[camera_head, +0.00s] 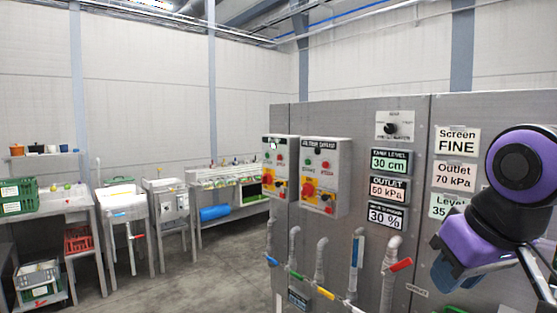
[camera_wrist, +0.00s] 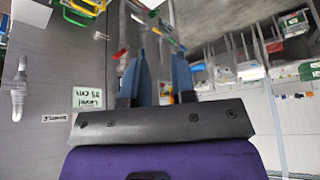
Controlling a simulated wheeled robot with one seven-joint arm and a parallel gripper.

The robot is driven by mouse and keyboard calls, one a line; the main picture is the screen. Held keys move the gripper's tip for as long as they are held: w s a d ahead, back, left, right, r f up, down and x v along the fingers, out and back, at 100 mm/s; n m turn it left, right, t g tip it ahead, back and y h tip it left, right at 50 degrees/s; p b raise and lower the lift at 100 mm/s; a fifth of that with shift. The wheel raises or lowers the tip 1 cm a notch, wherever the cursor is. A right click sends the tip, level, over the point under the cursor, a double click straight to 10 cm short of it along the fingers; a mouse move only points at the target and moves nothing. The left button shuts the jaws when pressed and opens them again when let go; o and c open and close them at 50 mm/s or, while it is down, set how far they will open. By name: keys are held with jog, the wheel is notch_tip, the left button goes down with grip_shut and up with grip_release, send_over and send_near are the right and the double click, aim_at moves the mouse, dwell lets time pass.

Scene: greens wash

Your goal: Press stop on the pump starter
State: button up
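Two grey starter boxes hang on the steel panel: a left box (camera_head: 265,172) and a right box (camera_head: 344,178). The labels are too small to read surely, so I cannot tell which is the pump starter. My gripper (camera_head: 446,272) is at the right, well apart from both boxes. In the wrist view, its two blue fingers stand apart with nothing between them, so my gripper (camera_wrist: 157,65) is open and empty. The starter boxes are not clear in that view.
A selector switch (camera_head: 391,126) and several label plates sit right of the boxes. Pipes with coloured valve handles, such as a red one (camera_head: 401,265), stick out below. Sinks and a bench (camera_head: 236,178) line the far wall. Grey floor (camera_head: 190,270) lies open at left.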

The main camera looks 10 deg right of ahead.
grip_shut()
dwell(1.4)
